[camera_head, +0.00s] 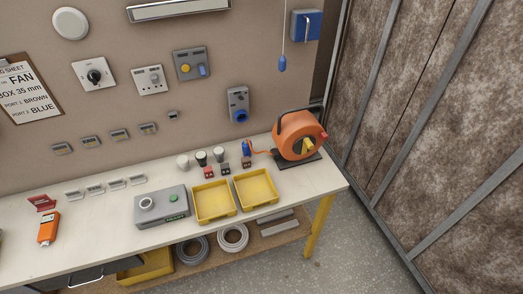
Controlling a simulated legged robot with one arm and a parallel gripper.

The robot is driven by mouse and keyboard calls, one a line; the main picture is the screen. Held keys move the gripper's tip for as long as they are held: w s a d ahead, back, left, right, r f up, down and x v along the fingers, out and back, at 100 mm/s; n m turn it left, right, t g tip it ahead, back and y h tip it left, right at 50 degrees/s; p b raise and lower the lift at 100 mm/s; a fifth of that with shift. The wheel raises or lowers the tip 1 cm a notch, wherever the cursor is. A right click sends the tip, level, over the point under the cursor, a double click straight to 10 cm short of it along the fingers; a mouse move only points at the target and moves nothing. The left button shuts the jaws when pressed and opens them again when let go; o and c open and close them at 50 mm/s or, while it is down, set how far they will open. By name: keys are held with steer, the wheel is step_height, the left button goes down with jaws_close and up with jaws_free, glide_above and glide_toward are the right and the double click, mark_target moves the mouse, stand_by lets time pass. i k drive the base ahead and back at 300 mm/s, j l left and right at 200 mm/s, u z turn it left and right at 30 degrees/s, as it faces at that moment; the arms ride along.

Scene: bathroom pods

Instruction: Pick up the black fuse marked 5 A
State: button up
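My gripper is not in view. Small blocks stand in a group on the workbench (95,225), behind the yellow trays. One is a red block (209,173), one is a dark block (225,169) to its right, and another dark block (246,163) stands further right, near the orange reel. Any markings on them are too small to read, so I cannot tell whether one is the black 5 A fuse. Behind them are a white round-topped piece (183,162), a dark-topped piece (201,158) and a pale-topped piece (219,154).
Two yellow trays (214,217) and a grey box (160,222) occupy the bench front. An orange cable reel (299,136) stands at the right end. An orange meter (48,228) lies at left. Grey floor (345,250) is clear at right.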

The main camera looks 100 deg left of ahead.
mark_target(224, 168)
steer(key=u, duration=0.5)
steer(key=j+u, duration=0.1)
steer(key=u, duration=0.4)
steer(key=k+j+u, duration=0.1)
steer(key=u, duration=0.85)
steer(key=j+u, duration=0.1)
steer(key=u, duration=0.4)
steer(key=j+u, duration=0.1)
steer(key=u, duration=0.9)
